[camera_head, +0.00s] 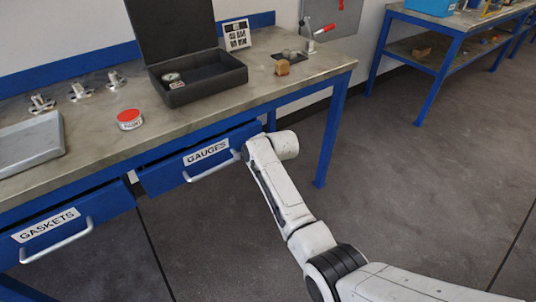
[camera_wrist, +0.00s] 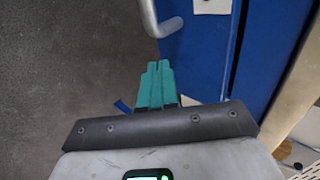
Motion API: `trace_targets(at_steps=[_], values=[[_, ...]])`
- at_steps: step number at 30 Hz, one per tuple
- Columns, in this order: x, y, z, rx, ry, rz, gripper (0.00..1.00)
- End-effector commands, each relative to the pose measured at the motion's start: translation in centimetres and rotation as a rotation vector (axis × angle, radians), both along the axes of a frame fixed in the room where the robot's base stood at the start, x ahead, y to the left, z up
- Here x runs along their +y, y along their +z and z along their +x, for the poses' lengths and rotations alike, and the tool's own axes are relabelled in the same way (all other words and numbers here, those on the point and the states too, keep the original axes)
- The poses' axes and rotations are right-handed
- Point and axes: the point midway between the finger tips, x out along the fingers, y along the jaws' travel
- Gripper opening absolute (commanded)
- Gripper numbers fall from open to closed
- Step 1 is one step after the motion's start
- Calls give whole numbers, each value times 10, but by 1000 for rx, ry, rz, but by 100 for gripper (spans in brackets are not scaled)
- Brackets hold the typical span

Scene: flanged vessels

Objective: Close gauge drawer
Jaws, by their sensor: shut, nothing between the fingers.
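The gauge drawer (camera_head: 165,178) has a blue front with a white "GAUGES" label and a pale bar handle (camera_head: 215,169). A dark gap shows above its front, so it stands partly open under the bench. My arm's end is at the drawer's right end in the head view; my fingers are hidden there. In the wrist view my gripper (camera_wrist: 158,66) has teal fingers shut together with nothing between them. The bent end of the handle (camera_wrist: 165,27) is just beyond the fingertips, and the blue drawer front (camera_wrist: 197,62) is to their right. I cannot tell whether they touch.
The gasket drawer (camera_head: 112,205) is to the left, also partly open. The workbench (camera_head: 100,150) carries an open black case (camera_head: 210,92), a red-topped tin (camera_head: 130,122), metal fittings and a grey tray (camera_head: 25,150). A blue bench leg (camera_head: 330,135) stands to the right. Open floor lies in front.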

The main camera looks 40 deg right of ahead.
Motion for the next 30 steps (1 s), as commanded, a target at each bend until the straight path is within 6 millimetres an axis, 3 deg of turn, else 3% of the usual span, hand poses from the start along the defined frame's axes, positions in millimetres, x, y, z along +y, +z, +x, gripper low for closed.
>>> trace_targets(at_steps=[18, 30], values=[[-1, 57, -61, -1, -1, -1, 0], [0, 62, -71, 6, 5, -7, 0]])
